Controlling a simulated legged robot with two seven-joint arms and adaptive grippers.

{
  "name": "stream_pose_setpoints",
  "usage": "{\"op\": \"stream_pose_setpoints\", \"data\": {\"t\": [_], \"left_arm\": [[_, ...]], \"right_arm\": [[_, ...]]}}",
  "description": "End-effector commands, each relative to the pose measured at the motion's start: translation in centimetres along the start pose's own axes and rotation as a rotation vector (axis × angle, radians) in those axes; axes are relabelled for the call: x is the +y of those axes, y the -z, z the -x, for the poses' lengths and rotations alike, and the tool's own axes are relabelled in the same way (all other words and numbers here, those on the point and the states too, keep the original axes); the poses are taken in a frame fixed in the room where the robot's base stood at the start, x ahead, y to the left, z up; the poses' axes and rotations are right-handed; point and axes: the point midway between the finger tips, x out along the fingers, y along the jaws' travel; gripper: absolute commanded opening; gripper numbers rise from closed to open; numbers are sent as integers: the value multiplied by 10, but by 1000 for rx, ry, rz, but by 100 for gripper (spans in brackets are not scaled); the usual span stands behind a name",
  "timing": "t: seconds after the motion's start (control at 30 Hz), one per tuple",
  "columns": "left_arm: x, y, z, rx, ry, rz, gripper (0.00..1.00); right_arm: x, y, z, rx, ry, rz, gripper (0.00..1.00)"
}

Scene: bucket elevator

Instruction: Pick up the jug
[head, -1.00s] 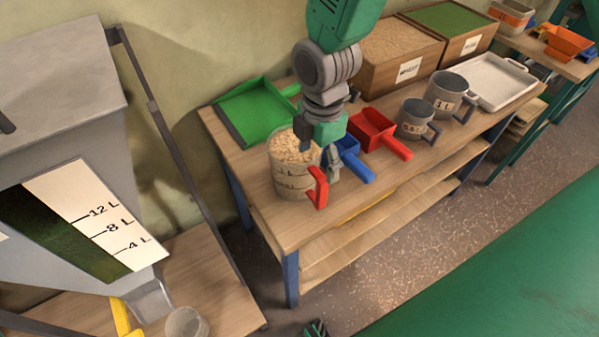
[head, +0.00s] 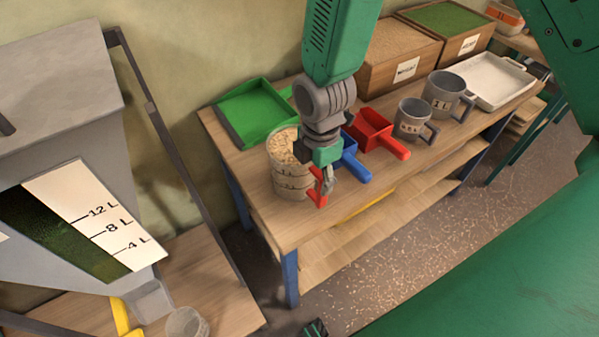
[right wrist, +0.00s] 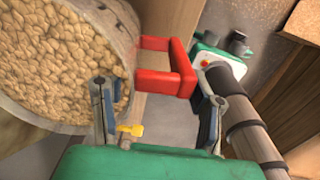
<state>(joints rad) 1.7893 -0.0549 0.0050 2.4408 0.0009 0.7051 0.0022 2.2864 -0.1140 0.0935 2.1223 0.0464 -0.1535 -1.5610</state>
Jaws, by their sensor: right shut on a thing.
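The jug (head: 291,183) is clear, with marks on its wall, and is full of pale pellets. It stands upright on the wooden bench near its left end. Its red handle (head: 317,189) points toward the front right. My right gripper (head: 322,178) is at the handle and shut on it. In the right wrist view, the red handle (right wrist: 165,70) shows between the two fingers, and the jug's pellet-filled mouth (right wrist: 65,60) fills the upper left. The arm hides part of the jug's right side.
A blue scoop (head: 350,160) and a red scoop (head: 380,135) lie right of the jug. A green tray (head: 255,112) is behind it. Grey measuring jugs (head: 412,122) and a white tray (head: 495,82) stand farther right. A hopper (head: 60,70) stands at left.

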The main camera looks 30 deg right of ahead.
Motion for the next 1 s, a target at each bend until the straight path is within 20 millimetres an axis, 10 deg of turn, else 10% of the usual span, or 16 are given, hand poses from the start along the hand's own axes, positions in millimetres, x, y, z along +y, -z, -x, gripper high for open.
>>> {"op": "stream_pose_setpoints", "data": {"t": [0.33, 1.0], "left_arm": [[0, 0, 0, 0, 0, 0, 34], [0, 0, 4, 0, 0, 0, 34]], "right_arm": [[1, 1, 8, -4, -2, 0, 0], [1, 1, 100, -3, -4, 0, 0]]}}
